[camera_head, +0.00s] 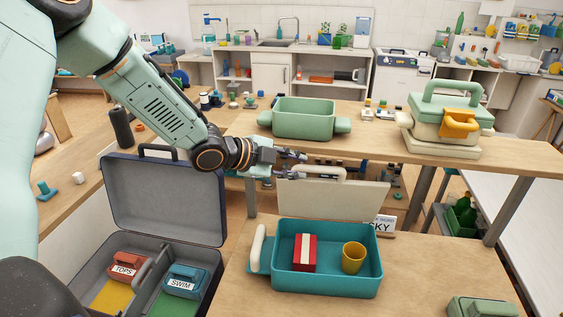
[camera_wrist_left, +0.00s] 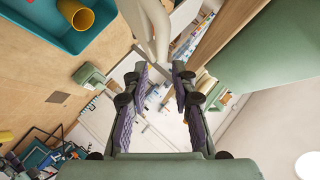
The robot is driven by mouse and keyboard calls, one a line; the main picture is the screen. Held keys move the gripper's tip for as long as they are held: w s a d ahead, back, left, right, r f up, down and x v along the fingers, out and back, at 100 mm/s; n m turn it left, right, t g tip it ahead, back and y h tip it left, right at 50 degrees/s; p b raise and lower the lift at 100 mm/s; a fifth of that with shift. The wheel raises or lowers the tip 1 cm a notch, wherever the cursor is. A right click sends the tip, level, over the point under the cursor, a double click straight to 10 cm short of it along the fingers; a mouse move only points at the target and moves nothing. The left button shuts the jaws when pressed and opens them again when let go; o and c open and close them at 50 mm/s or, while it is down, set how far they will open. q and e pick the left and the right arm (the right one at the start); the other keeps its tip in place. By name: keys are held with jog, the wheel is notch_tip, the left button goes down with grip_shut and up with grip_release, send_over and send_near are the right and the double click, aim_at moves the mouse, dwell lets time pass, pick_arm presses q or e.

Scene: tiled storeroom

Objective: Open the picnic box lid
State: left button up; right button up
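The teal picnic box (camera_head: 327,286) stands on the front wooden table, holding a red box with a white stripe (camera_head: 305,253) and a yellow cup (camera_head: 353,257). Its cream lid (camera_head: 335,200) stands raised, roughly upright, along the back edge. A cream handle (camera_head: 326,174) is at the lid's top. My left gripper (camera_head: 301,165) is at the handle's left end. In the left wrist view its fingers (camera_wrist_left: 160,70) are apart, with the cream handle (camera_wrist_left: 150,25) just beyond the tips; contact is unclear. The teal box (camera_wrist_left: 50,35) also shows there. My right gripper is not in view.
An open grey case (camera_head: 165,200) with labelled small boxes is at left. A mint basin (camera_head: 303,118) and a mint box with a yellow latch (camera_head: 447,120) stand on the back table. A green box (camera_head: 480,307) is at front right. The table right of the teal box is mostly clear.

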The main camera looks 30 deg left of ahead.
pick_arm(q)
jog(key=v, duration=0.4)
jog(key=shift+s, duration=0.1)
jog(key=shift+c, duration=0.3)
